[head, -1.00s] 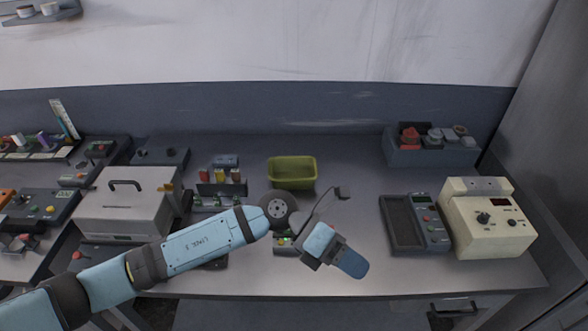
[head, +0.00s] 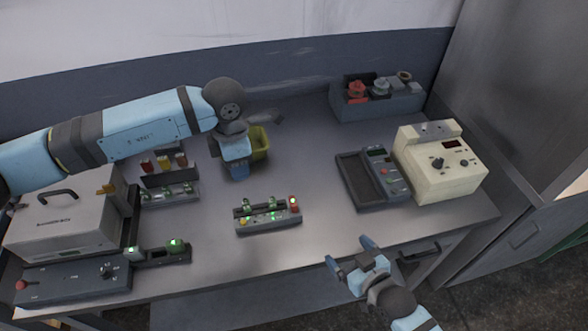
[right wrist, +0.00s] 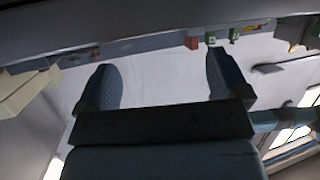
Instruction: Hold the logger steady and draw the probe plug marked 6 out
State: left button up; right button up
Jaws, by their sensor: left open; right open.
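The logger (head: 268,220) looks to be the small grey box near the middle of the bench. Green plugs (head: 247,206) and one red plug (head: 293,203) stand along its back, with coloured buttons in front. No number is legible. My left gripper (head: 237,172) is behind and left of the logger, above the bench, pointing down; it is open and touches no plug. My right gripper (head: 350,254) is open and empty off the bench's front edge, right of the logger. In the right wrist view its fingers (right wrist: 163,75) are apart, with a red plug (right wrist: 193,42) beyond.
A green bin (head: 261,143) is partly hidden behind my left gripper. A grey meter (head: 372,178) and a cream box (head: 441,165) stand to the right. A rack (head: 168,190) and a grey case (head: 65,222) stand left. Bench around the logger is clear.

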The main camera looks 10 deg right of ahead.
jog(key=w+a+r+n+g+y, duration=0.1)
jog(key=w+a, duration=0.1)
jog(key=w+a+r+n+g, duration=0.1)
jog(key=w+a, duration=0.2)
jog(key=w+a+r+n+g+y, duration=0.1)
jog(key=w+a, duration=0.1)
jog(key=a, duration=0.1)
jog(key=shift+w+r+y, duration=0.2)
jog(key=shift+w+y, duration=0.1)
jog(key=shift+w, duration=0.05)
jog(key=w+a+r+n+g, duration=0.2)
jog(key=w+a, duration=0.1)
jog(key=shift+w+n+g, duration=0.25)
jog(key=shift+n+g, duration=0.05)
jog(key=shift+g, duration=0.1)
jog(key=w+r+n+g+h, duration=0.1)
jog(key=w+r+n+g, duration=0.1)
jog(key=shift+w+d+h, duration=0.15)
jog(key=shift+w+h, duration=0.25)
jog(key=w+d+r+n+g+h, duration=0.2)
jog(key=w+d+r+h, duration=0.2)
jog(key=s+a+r+n+g+h, duration=0.1)
jog(key=s+a+n+g+h, duration=0.15)
jog(key=a+n, duration=0.2)
jog(key=shift+g+y, duration=0.35)
jog(key=shift+g, duration=0.1)
jog(key=f, duration=1.2)
jog(key=shift+s+d+f, duration=0.3)
jog(key=shift+s+d, duration=0.1)
jog(key=shift+c, duration=0.4)
